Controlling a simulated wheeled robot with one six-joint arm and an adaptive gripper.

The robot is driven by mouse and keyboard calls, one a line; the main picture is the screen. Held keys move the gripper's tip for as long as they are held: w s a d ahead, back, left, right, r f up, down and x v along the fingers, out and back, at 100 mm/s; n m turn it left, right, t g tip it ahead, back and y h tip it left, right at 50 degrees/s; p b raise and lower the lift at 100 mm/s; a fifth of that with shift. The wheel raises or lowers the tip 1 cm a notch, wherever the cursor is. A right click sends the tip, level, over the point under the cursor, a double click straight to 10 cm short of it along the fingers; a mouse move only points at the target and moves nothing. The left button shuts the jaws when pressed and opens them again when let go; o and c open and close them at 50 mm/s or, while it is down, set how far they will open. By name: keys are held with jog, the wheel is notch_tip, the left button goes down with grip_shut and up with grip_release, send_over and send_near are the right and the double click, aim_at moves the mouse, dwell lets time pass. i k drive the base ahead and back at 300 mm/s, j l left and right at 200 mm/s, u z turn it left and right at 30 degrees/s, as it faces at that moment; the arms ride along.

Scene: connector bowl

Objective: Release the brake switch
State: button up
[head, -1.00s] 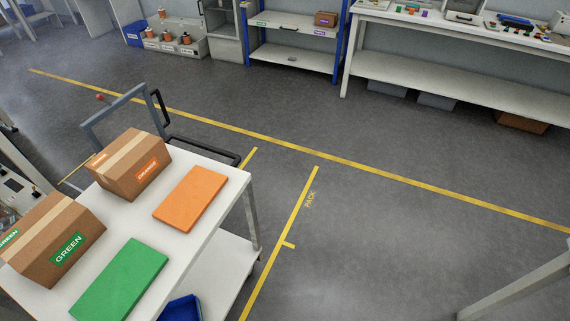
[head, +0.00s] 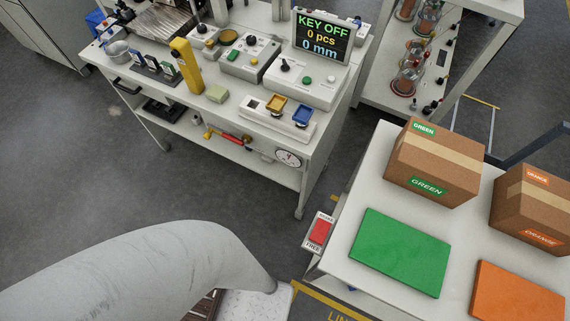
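The brake switch (head: 319,232) is a red rocker in a white plate on the left side of the white cart (head: 367,153). The word FREE shows at the plate's lower end. The word at its upper end is too small to read surely. The red face shows; I cannot tell which way the rocker is pressed. My gripper is not in view. Only a pale link of my arm shows at the lower left, apart from the switch.
The cart carries a green pad (head: 400,252), an orange pad (head: 517,294) and two cardboard boxes, labelled GREEN (head: 433,165) and ORANGE (head: 533,210). A workbench (head: 228,118) with a KEY OFF display (head: 323,37) stands behind. Grey floor is clear between bench and cart.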

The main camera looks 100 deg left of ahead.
aim_at(322, 228)
jog(key=k+u, duration=0.55)
jog(key=u, duration=0.2)
jog(key=k+j+u, duration=0.15)
jog(key=u, duration=0.2)
jog(key=l+z, duration=0.25)
jog(key=l, duration=0.4)
